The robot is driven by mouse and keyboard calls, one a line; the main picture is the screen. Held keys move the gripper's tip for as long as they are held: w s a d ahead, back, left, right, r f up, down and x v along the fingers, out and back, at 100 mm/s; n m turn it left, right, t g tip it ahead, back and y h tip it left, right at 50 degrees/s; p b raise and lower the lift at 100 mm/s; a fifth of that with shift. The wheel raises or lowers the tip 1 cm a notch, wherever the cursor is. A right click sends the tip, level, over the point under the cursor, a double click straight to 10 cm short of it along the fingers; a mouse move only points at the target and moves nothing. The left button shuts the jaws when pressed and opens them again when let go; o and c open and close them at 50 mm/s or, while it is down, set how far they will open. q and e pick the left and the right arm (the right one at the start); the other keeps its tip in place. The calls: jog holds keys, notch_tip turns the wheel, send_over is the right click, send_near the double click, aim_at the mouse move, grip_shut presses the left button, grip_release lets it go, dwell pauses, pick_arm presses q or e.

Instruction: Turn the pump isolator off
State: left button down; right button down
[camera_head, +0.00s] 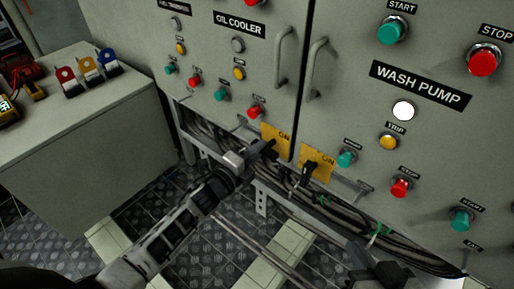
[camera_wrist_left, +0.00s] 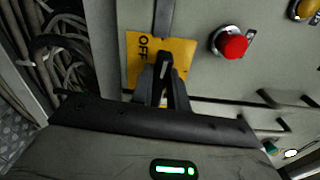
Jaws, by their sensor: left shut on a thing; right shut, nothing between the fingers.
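Two yellow isolator plates sit low on the grey cabinets. The left plate (camera_head: 278,138) reads ON at its top in the head view. The right plate (camera_head: 322,160) also reads ON and carries a black handle (camera_head: 308,172). My left gripper (camera_head: 264,149) is at the left plate, shut on its black isolator handle (camera_wrist_left: 165,62), and its fingers hide part of the handle. In the left wrist view the same yellow plate (camera_wrist_left: 183,55) shows OFF at its left side. My right gripper (camera_head: 382,268) is at the bottom, partly cut off, shut and empty.
A red button (camera_wrist_left: 232,45) is close beside the held isolator. The right cabinet carries a WASH PUMP label (camera_head: 420,85). Door handles (camera_head: 284,57), buttons and lamps stick out above. Cables (camera_head: 330,210) run below. A grey bench (camera_head: 85,105) with padlocks stands at left.

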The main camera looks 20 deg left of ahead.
pick_arm(q)
jog(key=shift+n, duration=0.5)
pick_arm(e)
jog(key=shift+f, duration=0.2)
pick_arm(q)
jog(key=c, duration=1.4)
grip_release()
jog(key=shift+o, duration=0.2)
